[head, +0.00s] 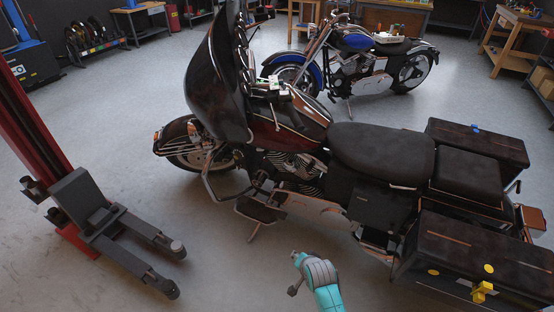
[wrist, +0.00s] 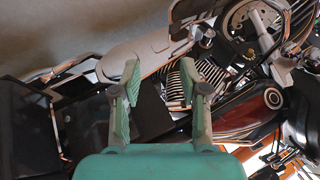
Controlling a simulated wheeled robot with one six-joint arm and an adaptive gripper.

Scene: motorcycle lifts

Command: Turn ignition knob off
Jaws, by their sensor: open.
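The dark red touring motorcycle (head: 385,150) stands across the middle of the head view, its front at the left. I cannot pick out the ignition knob for certain. A small pale green and white patch (head: 274,86) shows near the handlebar behind the windshield. In the wrist view a round cap (wrist: 273,97) sits on the dark red tank (wrist: 245,112), right of my gripper. My gripper (wrist: 158,72) is open and empty, with the engine's cooling fins behind its fingers. In the head view my teal arm is low in the middle, on the near side of the motorcycle.
A red lift post (head: 35,140) with dark grey floor arms (head: 135,235) stands at the left. A blue motorcycle (head: 355,55) stands behind. Dark side cases (head: 465,255) flank the rear seat, with a yellow piece (head: 482,291) on the near one. The floor between the lift and the motorcycle is clear.

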